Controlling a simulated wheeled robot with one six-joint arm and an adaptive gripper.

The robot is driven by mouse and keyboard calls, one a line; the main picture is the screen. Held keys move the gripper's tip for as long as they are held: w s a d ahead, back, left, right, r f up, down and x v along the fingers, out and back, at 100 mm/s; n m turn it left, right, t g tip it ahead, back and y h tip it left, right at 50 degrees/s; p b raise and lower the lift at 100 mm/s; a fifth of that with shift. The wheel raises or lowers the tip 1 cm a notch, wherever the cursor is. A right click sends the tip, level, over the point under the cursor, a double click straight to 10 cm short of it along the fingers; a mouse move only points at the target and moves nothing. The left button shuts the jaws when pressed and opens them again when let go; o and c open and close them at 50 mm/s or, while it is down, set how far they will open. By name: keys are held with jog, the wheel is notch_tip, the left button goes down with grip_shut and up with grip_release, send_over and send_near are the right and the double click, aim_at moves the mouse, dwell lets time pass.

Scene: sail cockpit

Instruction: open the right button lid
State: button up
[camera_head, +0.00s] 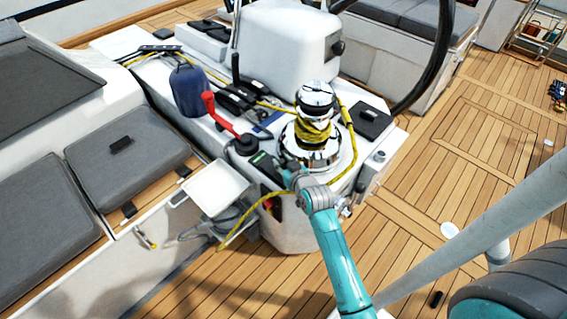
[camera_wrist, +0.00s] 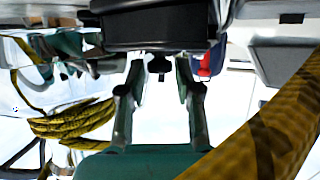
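My gripper (camera_head: 290,174) is at the front of the white console, low beside the chrome winch (camera_head: 312,135). In the wrist view my gripper (camera_wrist: 160,72) is open, its two fingers apart. A dark, rounded block (camera_wrist: 155,25) with a small black tab (camera_wrist: 158,66) lies just past the fingertips. The tab shows between the fingers, with white gaps on both sides. This block may be the right button lid, but I cannot be sure. In the head view my gripper and arm hide this spot, so no lid can be made out there.
Yellow rope (camera_head: 320,128) wraps the winch and hangs down the console front; in the wrist view a rope (camera_wrist: 270,135) crosses close at lower right. A red winch handle (camera_head: 222,117) and a white tray (camera_head: 216,186) are to the left. Open teak deck (camera_head: 420,190) lies right.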

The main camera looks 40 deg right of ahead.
grip_shut()
